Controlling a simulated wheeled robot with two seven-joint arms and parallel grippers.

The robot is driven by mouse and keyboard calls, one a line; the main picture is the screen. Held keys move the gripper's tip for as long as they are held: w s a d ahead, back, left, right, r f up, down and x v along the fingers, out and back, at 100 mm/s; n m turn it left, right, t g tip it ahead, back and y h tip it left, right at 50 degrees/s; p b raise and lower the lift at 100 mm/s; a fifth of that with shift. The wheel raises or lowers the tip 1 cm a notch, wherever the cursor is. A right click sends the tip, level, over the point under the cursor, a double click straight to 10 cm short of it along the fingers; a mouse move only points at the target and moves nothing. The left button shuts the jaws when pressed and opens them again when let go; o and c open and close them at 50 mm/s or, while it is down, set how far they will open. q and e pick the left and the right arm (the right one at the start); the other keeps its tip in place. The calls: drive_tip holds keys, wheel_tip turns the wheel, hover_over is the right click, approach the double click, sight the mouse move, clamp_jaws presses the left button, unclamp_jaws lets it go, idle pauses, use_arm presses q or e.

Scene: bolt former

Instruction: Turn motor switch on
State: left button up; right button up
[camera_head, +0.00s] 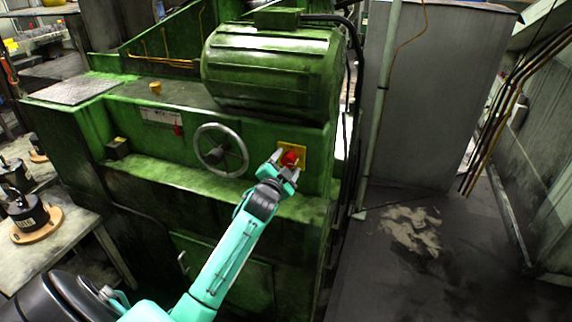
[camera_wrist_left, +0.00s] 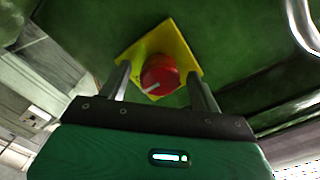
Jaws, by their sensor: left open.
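The motor switch is a round red knob (camera_head: 290,158) with a white mark, on a yellow square plate (camera_head: 301,149) on the green machine's front face. My left gripper (camera_head: 284,160) is at the switch, with its arm coming in from the lower left. In the left wrist view, the red knob (camera_wrist_left: 160,75) lies between the two fingers of my open left gripper (camera_wrist_left: 160,82), with the yellow plate (camera_wrist_left: 143,47) behind it. I cannot tell whether either finger touches the knob. The white mark on the knob is slanted. My right gripper is not in view.
The green machine (camera_head: 190,120) carries a handwheel (camera_head: 221,150) left of the switch and a large green motor (camera_head: 270,70) above. A ledge runs below the switch. A grey cabinet (camera_head: 430,90) stands at the right, with open floor before it.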

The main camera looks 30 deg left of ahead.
use_arm(q)
drive_tip(key=shift+c, duration=1.3)
drive_tip(key=c, duration=0.7)
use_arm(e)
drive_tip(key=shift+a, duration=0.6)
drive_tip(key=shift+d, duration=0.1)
